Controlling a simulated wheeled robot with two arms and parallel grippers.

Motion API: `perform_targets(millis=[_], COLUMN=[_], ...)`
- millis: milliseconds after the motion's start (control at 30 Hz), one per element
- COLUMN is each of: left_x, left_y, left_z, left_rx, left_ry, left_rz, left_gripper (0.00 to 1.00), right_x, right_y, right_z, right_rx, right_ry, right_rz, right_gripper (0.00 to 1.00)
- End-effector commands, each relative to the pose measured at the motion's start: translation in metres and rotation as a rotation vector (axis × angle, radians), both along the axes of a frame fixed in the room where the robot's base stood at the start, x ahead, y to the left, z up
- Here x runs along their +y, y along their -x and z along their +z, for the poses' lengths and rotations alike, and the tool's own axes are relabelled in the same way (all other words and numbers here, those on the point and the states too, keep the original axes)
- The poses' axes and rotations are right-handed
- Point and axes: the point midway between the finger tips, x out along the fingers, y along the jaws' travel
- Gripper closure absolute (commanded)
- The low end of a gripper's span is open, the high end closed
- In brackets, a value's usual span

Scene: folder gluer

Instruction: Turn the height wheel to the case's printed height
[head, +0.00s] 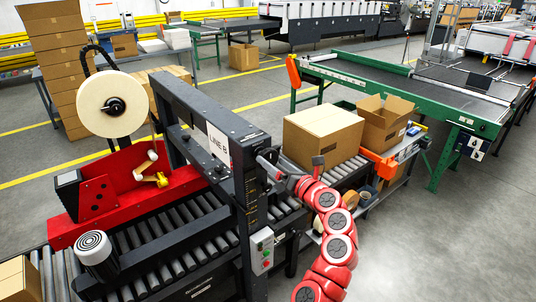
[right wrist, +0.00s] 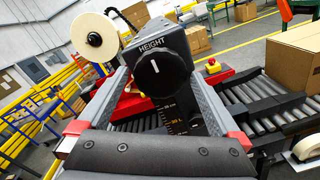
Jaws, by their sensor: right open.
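The height wheel (right wrist: 163,72) is a black round knob under a "HEIGHT" label in the right wrist view. Its white mark points nearly straight up. A vertical scale (right wrist: 176,113) runs down the post below it, its figures too small to read surely. My right gripper (right wrist: 160,80) is open, with a grey finger on each side of the wheel; I cannot tell whether they touch it. In the head view my right gripper (head: 277,172) is at the post of the taping machine (head: 235,150). The closed cardboard case (head: 322,135) sits on the rollers to the right; its printed height is not readable.
A tape roll (head: 113,104) and red plate (head: 130,180) are on the machine's left. A red emergency button (right wrist: 212,65) on a yellow base is right of the wheel. An open carton (head: 385,122) stands behind the case. Floor at the right is clear.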

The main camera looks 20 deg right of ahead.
Motion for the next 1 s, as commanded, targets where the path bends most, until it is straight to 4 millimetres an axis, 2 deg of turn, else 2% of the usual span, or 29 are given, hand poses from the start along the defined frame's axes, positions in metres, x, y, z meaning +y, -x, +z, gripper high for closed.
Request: perform_targets(millis=[100,300,700,1000], left_x=[0.0,0.0,0.0,0.0], left_y=[0.0,0.0,0.0,0.0], left_z=[0.007,0.011,0.011,0.011], left_rx=[0.0,0.0,0.0,0.0], left_ry=[0.0,0.0,0.0,0.0], left_rz=[0.0,0.0,0.0,0.0], left_gripper=[0.5,0.5,0.5,0.5], right_x=[0.005,0.01,0.011,0.011], right_y=[-0.015,-0.03,-0.034,-0.034], right_z=[0.001,0.001,-0.001,-0.001], right_rx=[0.003,0.001,0.002,0.002], right_ry=[0.002,0.0,0.0,0.0], right_rz=[0.003,0.002,-0.001,-0.001], right_gripper=[0.0,0.0,0.02,0.56])
